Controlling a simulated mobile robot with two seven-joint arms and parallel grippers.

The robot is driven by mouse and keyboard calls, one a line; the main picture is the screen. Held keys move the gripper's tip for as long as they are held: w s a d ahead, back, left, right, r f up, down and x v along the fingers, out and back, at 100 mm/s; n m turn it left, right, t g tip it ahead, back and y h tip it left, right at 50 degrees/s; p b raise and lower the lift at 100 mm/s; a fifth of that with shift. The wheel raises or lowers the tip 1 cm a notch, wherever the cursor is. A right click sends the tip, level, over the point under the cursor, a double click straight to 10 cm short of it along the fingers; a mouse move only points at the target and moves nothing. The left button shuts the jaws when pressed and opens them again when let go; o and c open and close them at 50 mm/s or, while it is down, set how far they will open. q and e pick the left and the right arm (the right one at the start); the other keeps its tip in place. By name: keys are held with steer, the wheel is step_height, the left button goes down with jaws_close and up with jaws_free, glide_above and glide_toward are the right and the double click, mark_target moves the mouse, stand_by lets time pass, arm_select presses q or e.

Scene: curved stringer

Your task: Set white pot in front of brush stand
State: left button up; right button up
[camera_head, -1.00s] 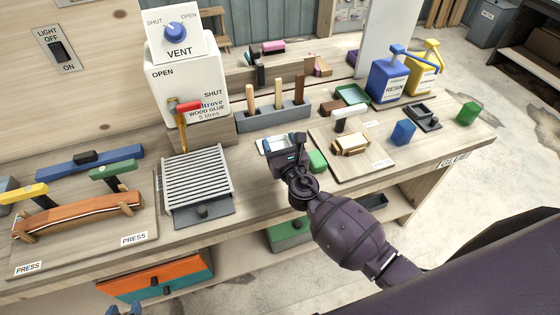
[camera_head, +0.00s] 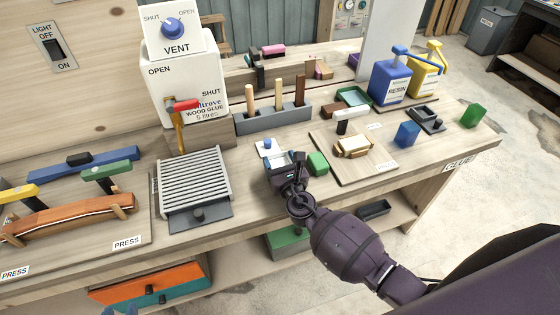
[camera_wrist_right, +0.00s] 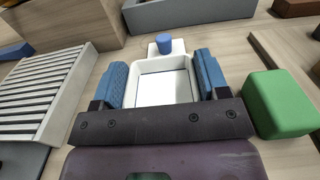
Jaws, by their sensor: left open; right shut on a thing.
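The white pot (camera_wrist_right: 165,88) is an open, squarish white tray in the right wrist view, between the blue finger pads of my right gripper (camera_wrist_right: 163,85). My right gripper is shut on it. At its far side is a white piece with a blue knob (camera_wrist_right: 164,45), also visible in the head view (camera_head: 267,146); whether it joins the pot is unclear. The brush stand (camera_head: 272,120), a grey block with upright wooden handles, stands behind the pot. In the head view my right gripper (camera_head: 281,163) hides most of the pot. Only blue tips of my left gripper (camera_head: 119,311) show at the bottom edge.
A green block (camera_head: 317,163) sits close to the right of my right gripper. A slatted grey rack (camera_head: 194,178) stands to the left. A wooden board (camera_head: 372,166) with a wood-and-metal piece lies further right. The bench's front edge is near.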

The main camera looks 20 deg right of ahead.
steer(key=shift+f, duration=0.2)
steer(key=o, duration=1)
steer(key=shift+r, duration=0.15)
steer(key=shift+r, duration=0.2)
steer(key=s, duration=1.2)
steer(key=shift+d+f, duration=0.1)
steer(key=shift+d, duration=0.1)
